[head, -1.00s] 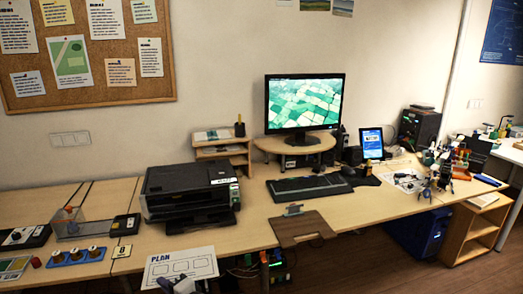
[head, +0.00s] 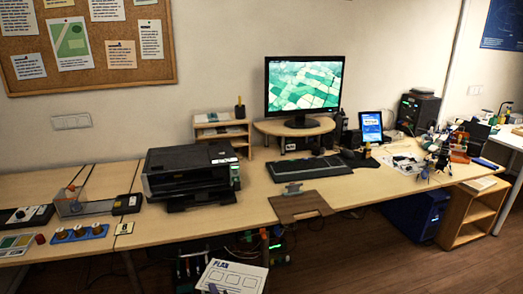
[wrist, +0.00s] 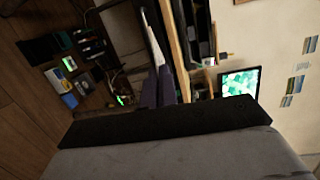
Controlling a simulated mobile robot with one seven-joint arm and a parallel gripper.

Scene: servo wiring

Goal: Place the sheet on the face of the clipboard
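The sheet (head: 236,279), white with "PLAN" and several outlined boxes, is low in the head view, in front of the desk's front edge. My gripper (head: 212,289) shows at its lower left corner, partly cut off by the picture's edge. In the wrist view the sheet (wrist: 156,42) is a thin white strip seen nearly edge-on, held between the dark fingers of my gripper (wrist: 157,78). The clipboard (head: 300,207) is a brown board with a metal clip at its back edge. It lies at the desk's front edge, up and right of the sheet, apart from it, its face bare.
The desk (head: 180,228) runs across the view. A black printer (head: 190,175) stands left of the clipboard, and a keyboard (head: 310,168) lies behind it. The monitor (head: 304,90) is farther back. Cables and equipment fill the space under the desk.

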